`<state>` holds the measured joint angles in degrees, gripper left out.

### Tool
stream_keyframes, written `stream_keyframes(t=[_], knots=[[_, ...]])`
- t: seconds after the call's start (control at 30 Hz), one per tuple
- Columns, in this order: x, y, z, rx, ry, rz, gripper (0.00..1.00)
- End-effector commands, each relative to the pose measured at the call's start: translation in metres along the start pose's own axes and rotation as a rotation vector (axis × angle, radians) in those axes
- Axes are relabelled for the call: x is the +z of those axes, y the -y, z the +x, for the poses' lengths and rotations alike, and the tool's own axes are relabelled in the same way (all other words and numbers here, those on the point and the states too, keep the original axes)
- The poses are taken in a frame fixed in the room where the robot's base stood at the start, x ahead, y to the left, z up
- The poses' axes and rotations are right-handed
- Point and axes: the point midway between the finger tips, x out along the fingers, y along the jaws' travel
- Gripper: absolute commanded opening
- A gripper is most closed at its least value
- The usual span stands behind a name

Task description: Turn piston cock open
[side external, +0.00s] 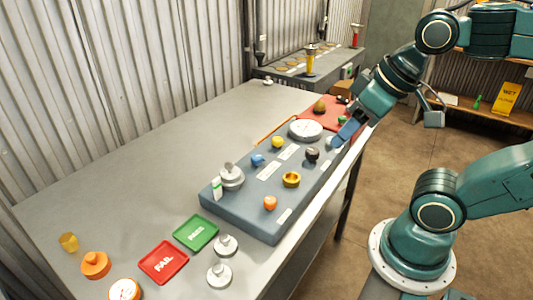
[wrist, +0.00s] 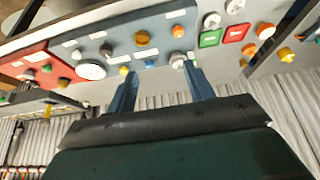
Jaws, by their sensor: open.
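A blue-grey panel (side external: 245,217) lies on the bench and carries several small knobs and fittings with white labels too small to read, so I cannot tell which is the piston cock. On it are a blue knob (side external: 258,160), a yellow knob (side external: 278,142), a dark knob (side external: 311,154), a brass ring fitting (side external: 291,180), an orange knob (side external: 270,203) and a silver fitting (side external: 231,176). My gripper (wrist: 158,70) is open and empty. In the side view it is over the panel's far right end, near the white round gauge (side external: 305,130).
A red panel (side external: 345,105) with knobs adjoins at the far end. A green tray (side external: 196,233), a red FAIL tray (side external: 164,262), silver fittings (side external: 227,245) and orange pieces (side external: 96,265) stand at the near end. The bench's left side (side external: 150,170) is clear.

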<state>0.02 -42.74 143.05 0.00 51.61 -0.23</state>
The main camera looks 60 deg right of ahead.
Motion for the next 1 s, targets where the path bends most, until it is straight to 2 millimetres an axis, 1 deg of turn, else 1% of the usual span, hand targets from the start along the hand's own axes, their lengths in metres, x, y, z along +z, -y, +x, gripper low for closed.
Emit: stream_keyframes(t=[0.17, 0.27, 0.53, 0.77, 1.0], knots=[[-0.01, -0.001, 0.001, 0.003, 0.02, -0.027, 0.52], [-0.021, -0.003, 0.002, 0.004, 0.043, -0.061, 0.52], [-0.064, -0.01, 0.013, 0.002, 0.128, -0.195, 0.52], [-0.102, -0.019, 0.033, -0.015, 0.206, -0.318, 0.52], [-0.138, -0.031, 0.063, -0.046, 0.284, -0.444, 0.52]])
